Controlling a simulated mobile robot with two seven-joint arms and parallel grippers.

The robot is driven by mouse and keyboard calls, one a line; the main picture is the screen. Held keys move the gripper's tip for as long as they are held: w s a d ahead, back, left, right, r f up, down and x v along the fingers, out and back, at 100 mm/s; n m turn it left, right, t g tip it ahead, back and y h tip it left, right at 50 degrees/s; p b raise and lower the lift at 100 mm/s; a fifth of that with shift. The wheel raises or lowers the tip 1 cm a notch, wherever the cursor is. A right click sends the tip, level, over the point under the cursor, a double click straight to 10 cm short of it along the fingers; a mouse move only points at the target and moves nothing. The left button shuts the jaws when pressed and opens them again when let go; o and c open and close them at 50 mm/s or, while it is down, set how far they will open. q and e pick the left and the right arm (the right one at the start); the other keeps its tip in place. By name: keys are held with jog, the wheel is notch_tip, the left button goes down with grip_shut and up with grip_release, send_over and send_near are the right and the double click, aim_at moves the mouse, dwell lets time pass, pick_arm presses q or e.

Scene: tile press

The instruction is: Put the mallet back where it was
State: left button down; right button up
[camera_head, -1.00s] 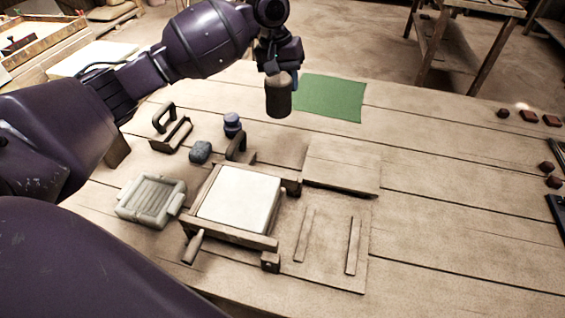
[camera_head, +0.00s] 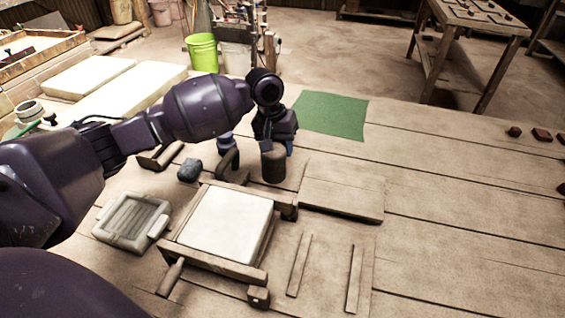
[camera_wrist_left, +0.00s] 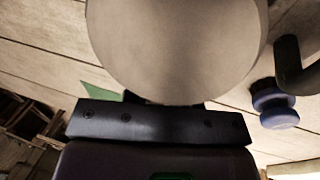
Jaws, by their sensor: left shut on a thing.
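The mallet (camera_head: 273,165) is a dark, thick cylinder with a paler brown top. My left gripper (camera_head: 272,140) is shut on it and holds it upright, just behind the wooden press. Its base is at or close to the tabletop; I cannot tell if it touches. In the left wrist view the mallet (camera_wrist_left: 175,45) shows as a large pale round end filling the upper middle. The gripper's fingertips are mostly hidden by the mallet and wrist. My right gripper is not in view.
The press frame (camera_head: 215,262) with a white slab (camera_head: 228,222) stands in front. A flat board (camera_head: 342,198) lies right of the mallet. A dark handled tool (camera_head: 228,163) and blue-grey lump (camera_head: 190,170) are left.

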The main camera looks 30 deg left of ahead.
pick_arm(q)
jog(key=x, duration=0.2)
jog(key=a+b+x, duration=0.1)
jog(key=x, duration=0.1)
jog(key=shift+s+f, duration=0.15)
jog(key=shift+f, duration=0.65)
jog(key=shift+r, duration=0.2)
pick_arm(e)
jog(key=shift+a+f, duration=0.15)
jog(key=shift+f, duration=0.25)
pick_arm(q)
jog(key=shift+f, duration=0.1)
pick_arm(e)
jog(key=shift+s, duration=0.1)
pick_arm(q)
jog(key=c, duration=0.9)
grip_release()
jog(key=shift+c, duration=0.2)
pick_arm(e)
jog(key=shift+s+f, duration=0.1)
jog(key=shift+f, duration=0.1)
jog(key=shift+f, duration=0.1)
pick_arm(q)
jog(key=p+v, duration=0.3)
jog(key=v, duration=0.9)
jog(key=shift+p, duration=0.3)
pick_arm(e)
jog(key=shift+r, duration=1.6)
